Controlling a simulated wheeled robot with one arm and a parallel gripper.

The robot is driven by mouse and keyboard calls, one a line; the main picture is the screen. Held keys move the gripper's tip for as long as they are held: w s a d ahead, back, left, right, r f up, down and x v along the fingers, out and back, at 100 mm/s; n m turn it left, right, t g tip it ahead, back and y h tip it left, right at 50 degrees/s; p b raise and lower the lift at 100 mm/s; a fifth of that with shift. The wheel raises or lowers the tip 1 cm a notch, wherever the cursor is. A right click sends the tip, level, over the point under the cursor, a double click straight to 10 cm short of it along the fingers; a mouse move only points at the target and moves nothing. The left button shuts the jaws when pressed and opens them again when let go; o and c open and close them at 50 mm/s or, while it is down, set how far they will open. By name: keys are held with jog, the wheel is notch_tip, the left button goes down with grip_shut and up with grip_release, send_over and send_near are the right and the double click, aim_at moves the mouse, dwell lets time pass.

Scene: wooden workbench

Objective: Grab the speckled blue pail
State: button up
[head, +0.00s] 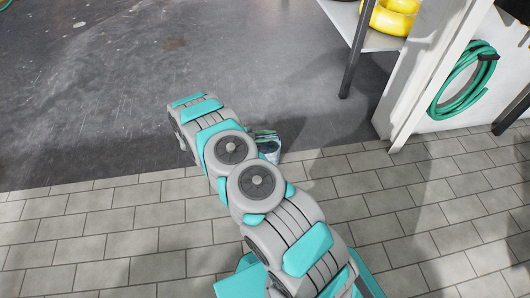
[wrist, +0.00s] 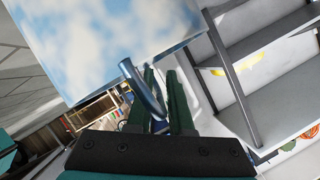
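In the wrist view, a large curved surface with a cloudy blue-and-white pattern (wrist: 110,40), which looks like the speckled blue pail, fills the upper left. A shiny blue bar, apparently its handle (wrist: 140,85), slants down to the fingers. My gripper (wrist: 162,75) has two dark green fingers with a narrow gap between their tips. The bar crosses the left finger and runs down between the fingers; whether they press on it is unclear.
A coiled green hose (head: 466,82) hangs on a white panel. Dark floor at left and grey paving in front are open. Grey shelving (wrist: 270,80) shows in the wrist view.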

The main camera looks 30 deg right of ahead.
grip_shut()
dwell(0.9)
